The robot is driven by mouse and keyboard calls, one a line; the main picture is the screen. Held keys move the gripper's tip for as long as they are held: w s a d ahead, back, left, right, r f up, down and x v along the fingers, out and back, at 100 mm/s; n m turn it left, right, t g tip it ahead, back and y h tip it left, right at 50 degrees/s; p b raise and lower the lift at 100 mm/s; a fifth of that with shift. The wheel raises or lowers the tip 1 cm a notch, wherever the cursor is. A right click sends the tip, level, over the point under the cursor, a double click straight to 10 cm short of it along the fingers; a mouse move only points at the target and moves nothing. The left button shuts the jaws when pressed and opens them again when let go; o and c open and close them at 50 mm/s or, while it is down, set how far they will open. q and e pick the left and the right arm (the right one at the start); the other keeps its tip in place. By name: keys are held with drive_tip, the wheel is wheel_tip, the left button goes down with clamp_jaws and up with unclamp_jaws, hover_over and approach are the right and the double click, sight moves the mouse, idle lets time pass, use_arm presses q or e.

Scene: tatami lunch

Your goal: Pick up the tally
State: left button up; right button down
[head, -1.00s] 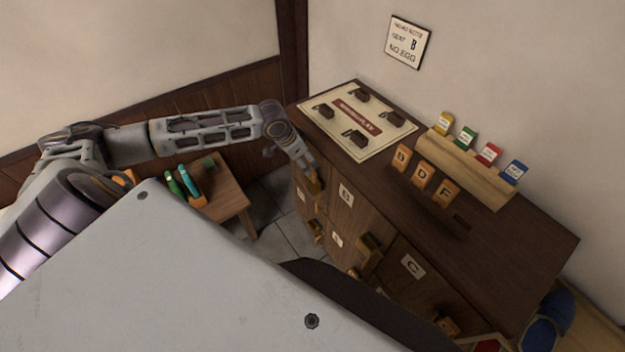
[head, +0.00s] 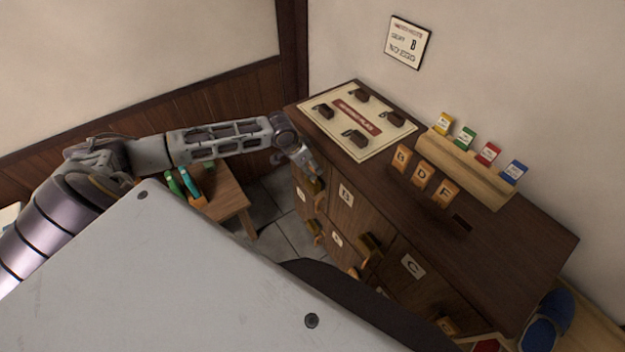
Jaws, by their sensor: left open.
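Wooden tallies lettered B (head: 402,157), D (head: 423,174) and F (head: 446,192) stand in a row on the dark cabinet top (head: 500,245). More wooden tallies stick out from the locker doors, one by door C (head: 371,245) and one at the far left door (head: 317,187). My left gripper (head: 314,172) is open, at the cabinet's far left front edge, just above and close to that far left tally. I cannot tell whether it touches it. My right gripper is not in view.
A cream board (head: 375,150) with dark pieces lies at the cabinet's back left. A wooden rack (head: 480,180) holds several coloured cards. A small stool (head: 232,195) with green things stands left. Blue slippers (head: 550,320) lie at lower right.

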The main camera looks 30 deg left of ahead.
sight(312, 170)
use_arm(q)
drive_tip(key=shift+p+x, duration=0.35)
drive_tip(key=shift+x, duration=2.2)
drive_tip(key=shift+a, duration=0.1)
drive_tip(key=c, duration=1.1)
drive_tip(key=shift+w+r, duration=0.1)
drive_tip(key=shift+r, duration=0.05)
wheel_tip(312, 170, up, 18)
drive_tip(key=shift+f+b, duration=0.1)
drive_tip(key=shift+b, duration=0.6)
